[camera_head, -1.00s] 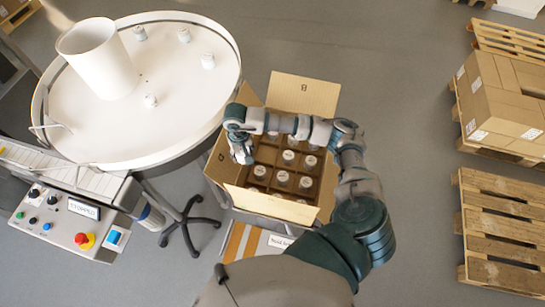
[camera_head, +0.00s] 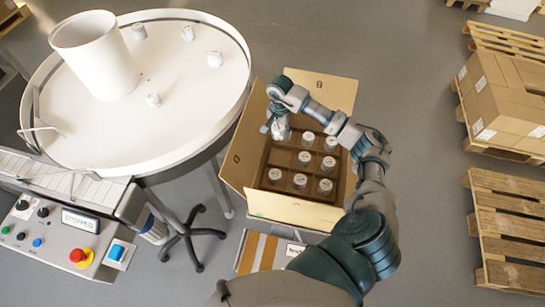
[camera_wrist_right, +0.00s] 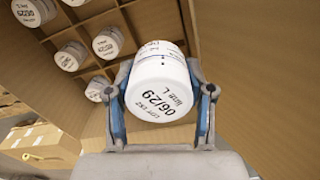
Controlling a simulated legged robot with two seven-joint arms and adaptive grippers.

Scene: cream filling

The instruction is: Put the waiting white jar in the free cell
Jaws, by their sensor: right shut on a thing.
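My right gripper (camera_head: 271,128) is shut on a white jar (camera_head: 282,131), at the upper left of the open carton (camera_head: 240,187). In the right wrist view my right gripper (camera_wrist_right: 160,92) has its blue-backed fingers on both sides of the jar (camera_wrist_right: 160,90); its white end is printed "06/29". Several white-lidded jars (camera_head: 300,181) stand in the carton's brown divided cells. An open dark cell (camera_head: 281,156) shows just below the held jar. I cannot tell whether the held jar's bottom is inside a cell. My left gripper is not in view.
A white round table (camera_head: 130,140) with a raised rim, a white cylinder (camera_head: 95,55) and several small jars is at left. A control panel (camera_head: 65,235) is below it. The carton's raised flaps (camera_head: 335,90) surround its opening. Pallets (camera_head: 510,220) are at right.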

